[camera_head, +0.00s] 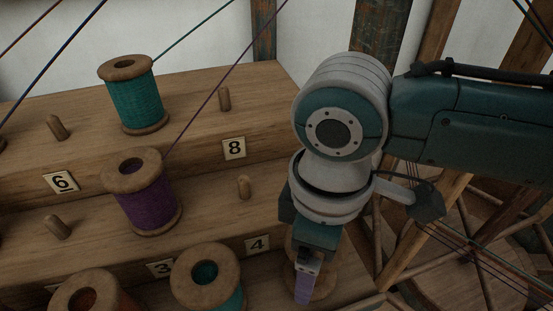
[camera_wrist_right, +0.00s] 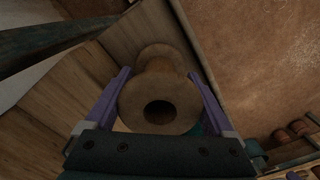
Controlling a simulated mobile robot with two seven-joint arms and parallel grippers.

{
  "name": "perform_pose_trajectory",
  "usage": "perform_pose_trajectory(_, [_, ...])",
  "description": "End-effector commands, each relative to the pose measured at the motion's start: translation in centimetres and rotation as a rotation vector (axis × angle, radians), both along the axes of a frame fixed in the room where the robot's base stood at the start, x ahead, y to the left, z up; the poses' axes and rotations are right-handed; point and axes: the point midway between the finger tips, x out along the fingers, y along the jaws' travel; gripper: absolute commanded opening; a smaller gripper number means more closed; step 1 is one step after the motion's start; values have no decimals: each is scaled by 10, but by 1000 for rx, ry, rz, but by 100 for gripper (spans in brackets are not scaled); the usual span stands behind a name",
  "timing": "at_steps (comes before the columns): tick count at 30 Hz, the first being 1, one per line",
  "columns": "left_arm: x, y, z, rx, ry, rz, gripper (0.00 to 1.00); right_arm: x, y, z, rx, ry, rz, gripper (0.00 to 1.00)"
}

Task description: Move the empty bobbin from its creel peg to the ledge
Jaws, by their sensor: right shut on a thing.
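The empty bobbin (camera_wrist_right: 160,88) is bare brown wood with a dark centre hole. In the right wrist view it sits between the two purple fingers of my right gripper (camera_wrist_right: 159,73), which is shut on it. In the head view my right gripper (camera_head: 305,284) points down at the right end of the creel's lower step, beside label 4. The bobbin (camera_head: 326,280) shows there only in part behind the fingers. Whether it is still on a peg is hidden. I cannot make out the ledge for certain. My left gripper is not in view.
The stepped wooden creel (camera_head: 85,95) carries a teal bobbin (camera_head: 142,102), a purple bobbin (camera_head: 148,200), another teal bobbin (camera_head: 207,280) and an orange-red one (camera_head: 95,296). Bare pegs stand at several places, one (camera_head: 244,187) near my arm. Threads run upward. Wooden beams stand at right.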

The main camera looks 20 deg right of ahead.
Motion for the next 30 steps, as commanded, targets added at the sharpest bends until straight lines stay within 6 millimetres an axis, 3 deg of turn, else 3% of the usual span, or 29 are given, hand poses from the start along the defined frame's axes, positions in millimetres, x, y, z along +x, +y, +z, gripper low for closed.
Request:
perform_pose_trajectory(11, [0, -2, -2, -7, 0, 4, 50, 0, 0, -5, 0, 0, -1, 33])
perform_pose_trajectory(12, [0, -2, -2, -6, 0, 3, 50, 0, 0, -6, 0, 0, -1, 89])
perform_pose_trajectory(15, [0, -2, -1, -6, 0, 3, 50, 0, 0, -5, 0, 0, 0, 100])
perform_pose_trajectory(23, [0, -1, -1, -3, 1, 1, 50, 0, 0, -3, 0, -1, 0, 100])
perform_pose_trajectory(26, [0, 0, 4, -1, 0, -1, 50, 1, 0, 7, 1, -3, 1, 100])
perform_pose_trajectory(30, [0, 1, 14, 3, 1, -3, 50, 1, 1, 36, 2, -5, 0, 100])
